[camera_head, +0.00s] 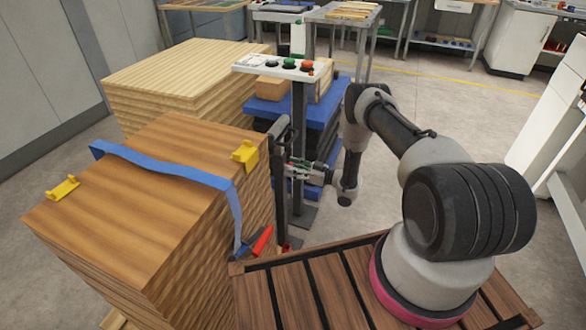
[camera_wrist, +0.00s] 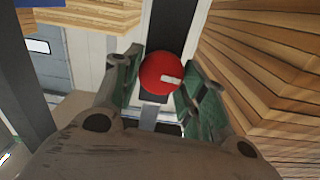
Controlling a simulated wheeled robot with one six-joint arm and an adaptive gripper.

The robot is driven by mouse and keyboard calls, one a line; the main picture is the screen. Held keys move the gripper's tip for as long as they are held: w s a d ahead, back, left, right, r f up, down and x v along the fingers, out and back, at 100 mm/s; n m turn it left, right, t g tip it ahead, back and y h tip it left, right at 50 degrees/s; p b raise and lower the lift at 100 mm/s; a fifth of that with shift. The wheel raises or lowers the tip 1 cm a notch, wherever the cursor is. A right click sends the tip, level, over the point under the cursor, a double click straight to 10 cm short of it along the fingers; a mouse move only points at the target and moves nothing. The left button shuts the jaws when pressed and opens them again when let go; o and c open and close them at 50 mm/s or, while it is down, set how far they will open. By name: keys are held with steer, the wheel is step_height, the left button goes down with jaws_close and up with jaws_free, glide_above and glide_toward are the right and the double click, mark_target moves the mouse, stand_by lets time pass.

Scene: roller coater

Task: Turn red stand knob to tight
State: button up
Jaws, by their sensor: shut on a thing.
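The red stand knob (camera_wrist: 158,73) is round, with a short white mark that lies nearly level at the right of its centre. It sits against a dark upright post (camera_wrist: 172,25) in the wrist view. My gripper (camera_wrist: 165,80) has one green-padded finger on each side of the knob and is shut on it. In the head view my gripper (camera_head: 297,168) reaches left to the dark stand (camera_head: 281,180). The knob is mostly hidden there behind the fingers. No tight marking can be read.
A tall wooden board stack (camera_head: 150,180) with a blue strap (camera_head: 170,168) and yellow corner guards stands close left of the stand. A red-handled tool (camera_head: 262,241) hangs at its side.

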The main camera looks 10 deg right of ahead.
steer(key=m, duration=1.6)
steer(key=shift+w+d+f+m, duration=0.15)
steer(key=shift+d+f+m, duration=0.05)
steer(key=shift+m, duration=0.2)
stand_by(0.3)
steer(key=o, duration=1)
steer(key=v, duration=1.2)
